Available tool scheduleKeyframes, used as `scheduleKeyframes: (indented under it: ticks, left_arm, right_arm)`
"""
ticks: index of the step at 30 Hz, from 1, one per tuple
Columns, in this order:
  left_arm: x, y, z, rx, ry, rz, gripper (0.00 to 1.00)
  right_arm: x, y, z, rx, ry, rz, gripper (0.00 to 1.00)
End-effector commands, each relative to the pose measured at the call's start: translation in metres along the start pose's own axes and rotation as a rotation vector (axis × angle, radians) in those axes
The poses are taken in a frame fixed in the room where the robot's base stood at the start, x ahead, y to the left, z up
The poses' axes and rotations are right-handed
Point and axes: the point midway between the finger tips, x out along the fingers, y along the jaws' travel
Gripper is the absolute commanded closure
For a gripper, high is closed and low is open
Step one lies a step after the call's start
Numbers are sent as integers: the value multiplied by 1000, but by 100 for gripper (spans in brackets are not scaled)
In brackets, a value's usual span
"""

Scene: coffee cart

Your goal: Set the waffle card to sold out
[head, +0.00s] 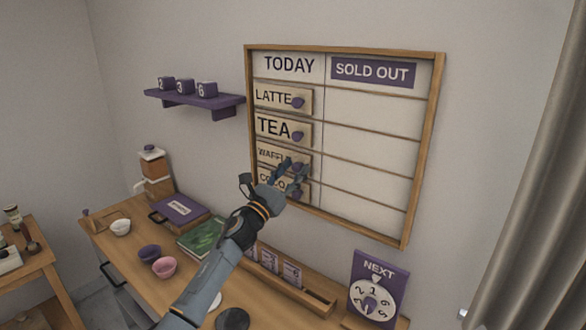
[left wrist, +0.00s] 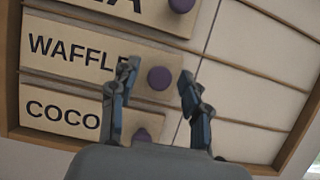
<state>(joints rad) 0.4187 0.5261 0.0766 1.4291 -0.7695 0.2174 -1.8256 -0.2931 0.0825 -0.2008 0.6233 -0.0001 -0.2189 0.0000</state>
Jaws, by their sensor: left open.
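The menu board (head: 440,120) hangs on the wall with a TODAY column on the left and a SOLD OUT column (head: 372,72) on the right. The waffle card (head: 266,155) is in the TODAY column, third row. It also shows in the left wrist view (left wrist: 60,47), with its purple knob (left wrist: 160,78). My left gripper (head: 290,168) is open in front of the board. In the left wrist view its fingers (left wrist: 158,85) are on either side of the waffle knob, and whether they touch it cannot be told. My right gripper is not in view.
The latte card (head: 275,97), tea card (head: 272,127) and cocoa card (left wrist: 60,116) also sit in the TODAY column. The SOLD OUT rows (head: 370,115) are empty. A counter with bowls, a green book (head: 200,237) and a NEXT dial (head: 372,298) stands below.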

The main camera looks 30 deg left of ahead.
Motion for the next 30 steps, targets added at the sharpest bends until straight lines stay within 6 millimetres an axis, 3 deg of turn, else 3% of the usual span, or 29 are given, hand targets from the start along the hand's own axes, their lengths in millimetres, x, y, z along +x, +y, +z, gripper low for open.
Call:
scheduleKeyframes:
  ticks: [6, 13, 23, 26, 30]
  left_arm:
    - [0, 0, 0, 0, 0, 0, 53]
    - [0, 0, 0, 0, 0, 0, 100]
    - [0, -4, 0, 0, 0, -1, 100]
    - [0, -15, -1, -1, 0, -2, 100]
    - [-1, -43, -1, -3, 0, -4, 100]
  right_arm:
    - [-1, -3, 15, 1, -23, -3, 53]
    - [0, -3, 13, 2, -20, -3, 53]
    - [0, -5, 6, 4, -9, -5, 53]
    - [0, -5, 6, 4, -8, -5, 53]
    - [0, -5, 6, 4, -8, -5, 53]
